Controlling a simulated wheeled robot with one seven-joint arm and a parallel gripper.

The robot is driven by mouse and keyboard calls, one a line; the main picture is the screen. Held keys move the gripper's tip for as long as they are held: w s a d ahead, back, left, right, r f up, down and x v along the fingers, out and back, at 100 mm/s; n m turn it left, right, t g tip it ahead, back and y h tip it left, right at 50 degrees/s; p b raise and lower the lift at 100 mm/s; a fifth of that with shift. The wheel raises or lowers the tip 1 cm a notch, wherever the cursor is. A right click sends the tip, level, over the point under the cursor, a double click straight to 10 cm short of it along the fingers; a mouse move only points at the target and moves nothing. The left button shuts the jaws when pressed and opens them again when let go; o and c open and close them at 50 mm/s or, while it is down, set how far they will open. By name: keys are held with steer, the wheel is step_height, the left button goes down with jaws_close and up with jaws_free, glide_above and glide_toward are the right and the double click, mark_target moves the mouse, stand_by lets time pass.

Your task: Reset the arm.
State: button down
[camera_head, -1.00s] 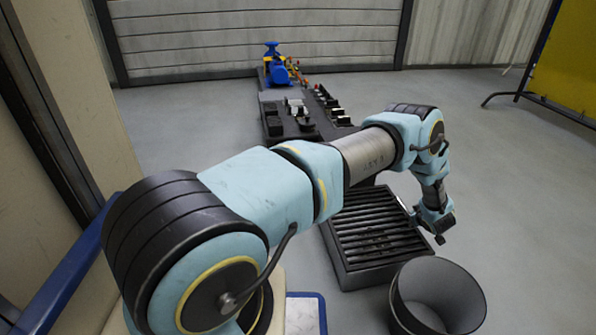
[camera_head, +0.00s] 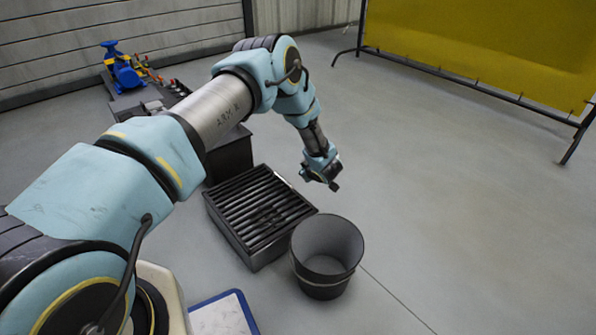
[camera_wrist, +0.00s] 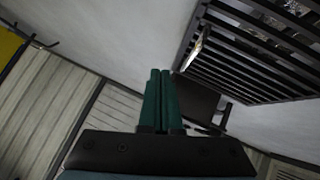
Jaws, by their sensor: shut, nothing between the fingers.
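My arm reaches from the lower left across the head view, with its forearm bent downward. My gripper (camera_head: 326,184) hangs at its end in the air, to the right of a black slatted grate box and above and behind a dark bucket. In the wrist view the two green fingers (camera_wrist: 158,100) lie together with nothing between them. The gripper touches nothing that I can see.
The slatted grate box (camera_head: 222,226) and the open dark bucket (camera_head: 325,290) stand on the floor below the arm. A blue pump (camera_head: 122,70) on a dark skid is at the back left. A yellow screen (camera_head: 490,45) stands at the back right. The floor (camera_head: 450,200) on the right is clear.

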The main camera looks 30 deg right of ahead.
steer(key=w+a+r+m+g+h, duration=0.1)
steer(key=w+a+r, duration=0.2)
steer(key=r, duration=0.4)
steer(key=w+a+r+m+h, duration=0.1)
steer(key=w+a+r, duration=0.25)
steer(key=r, duration=0.35)
steer(key=s+a+r+m+g, duration=0.1)
steer(key=a+r+m+g, duration=0.1)
steer(key=a+r, duration=0.85)
steer(key=s+a+r+m+g+y, duration=0.1)
steer(key=s+a+r+g+y, duration=0.3)
steer(key=s+a, duration=0.95)
steer(key=s+a+r+g+h, duration=0.1)
steer(key=s+a+r, duration=0.4)
steer(key=s+a, duration=0.85)
steer(key=w+a+r+p, duration=0.1)
steer(key=w+r+p, duration=0.1)
steer(key=r+p, duration=1.5)
steer(key=w+a+r+p, duration=0.2)
steer(key=r+p, duration=1.6)
steer(key=shift+w+p, duration=0.3)
steer(key=shift+p, duration=0.05)
